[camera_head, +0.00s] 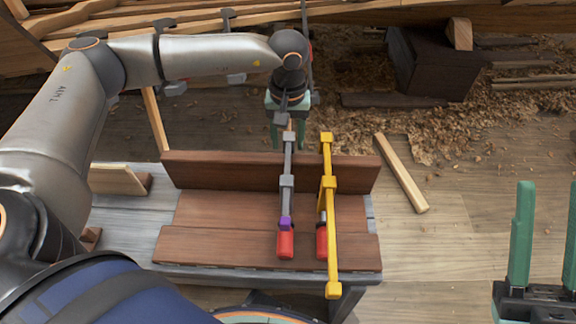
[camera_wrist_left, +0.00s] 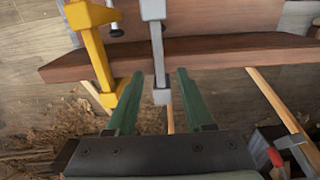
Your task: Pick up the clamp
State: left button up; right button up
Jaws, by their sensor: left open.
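A grey clamp (camera_head: 287,165) with a red handle and a purple part lies lengthwise across the wooden planks on the bench. A yellow clamp (camera_head: 331,220), also with a red handle, is just right of it. My left gripper (camera_head: 289,138) is open at the far end of the grey clamp. In the left wrist view, the end of the grey clamp (camera_wrist_left: 158,60) appears between the open fingers (camera_wrist_left: 160,76), with no clear contact. The yellow clamp (camera_wrist_left: 97,50) is left of them there. My right gripper (camera_head: 547,215) is open and empty at the right edge.
The brown planks (camera_head: 220,212) rest on a grey bench (camera_head: 130,235), with a raised board (camera_head: 220,172) along the back. A loose wood strip (camera_head: 402,173) lies on the floor to the right. Shavings (camera_head: 430,130) and a dark box (camera_head: 432,65) are behind.

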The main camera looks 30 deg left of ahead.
aim_at(288, 154)
pick_arm(q)
notch_tip(288, 154, down, 4)
jog(key=shift+s+r+b, duration=0.1)
jog(key=shift+b, duration=0.3)
jog(key=shift+c, duration=0.4)
grip_shut()
jog(key=shift+r, duration=0.15)
dwell(0.5)
